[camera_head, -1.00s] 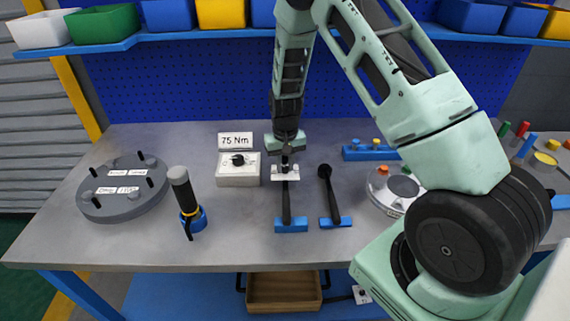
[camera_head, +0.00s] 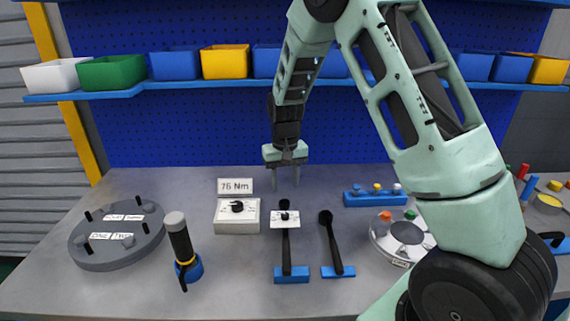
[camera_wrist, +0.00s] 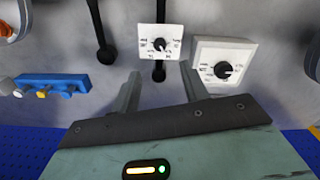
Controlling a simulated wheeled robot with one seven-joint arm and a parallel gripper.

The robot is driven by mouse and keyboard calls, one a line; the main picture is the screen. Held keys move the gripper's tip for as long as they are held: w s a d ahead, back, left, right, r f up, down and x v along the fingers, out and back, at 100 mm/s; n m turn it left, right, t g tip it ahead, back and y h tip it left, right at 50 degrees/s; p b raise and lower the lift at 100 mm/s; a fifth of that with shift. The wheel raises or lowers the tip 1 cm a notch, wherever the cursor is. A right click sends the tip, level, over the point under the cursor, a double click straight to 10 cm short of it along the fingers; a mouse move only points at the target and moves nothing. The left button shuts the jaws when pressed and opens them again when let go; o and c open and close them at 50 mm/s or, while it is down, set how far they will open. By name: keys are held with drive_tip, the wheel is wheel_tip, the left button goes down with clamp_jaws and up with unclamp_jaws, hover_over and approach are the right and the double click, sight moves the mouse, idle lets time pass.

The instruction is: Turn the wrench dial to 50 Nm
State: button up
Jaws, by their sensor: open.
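A torque wrench (camera_head: 286,252) lies in a blue holder, with a white dial plate (camera_head: 273,219) and a small black knob on it. The plate also shows in the wrist view (camera_wrist: 146,46), with marks around the knob (camera_wrist: 159,44). Left of it stands a white box (camera_head: 227,223) with a black knob (camera_head: 237,206), also in the wrist view (camera_wrist: 209,53). A sign (camera_head: 235,186) behind the box seems to read 76 Nm. My gripper (camera_head: 286,186) is open and empty, pointing down above and behind the wrench dial, apart from it.
A second black tool (camera_head: 331,243) lies right of the wrench. A black-handled tool (camera_head: 180,243) stands in a blue base at left, near a grey round plate (camera_head: 90,258). A blue block with coloured knobs (camera_head: 374,197) and a round fixture (camera_head: 380,241) are at right.

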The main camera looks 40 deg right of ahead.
wheel_tip(320, 180, up, 6)
drive_tip(key=shift+r+b, duration=0.25)
drive_tip(key=shift+b, duration=0.05)
idle(0.4)
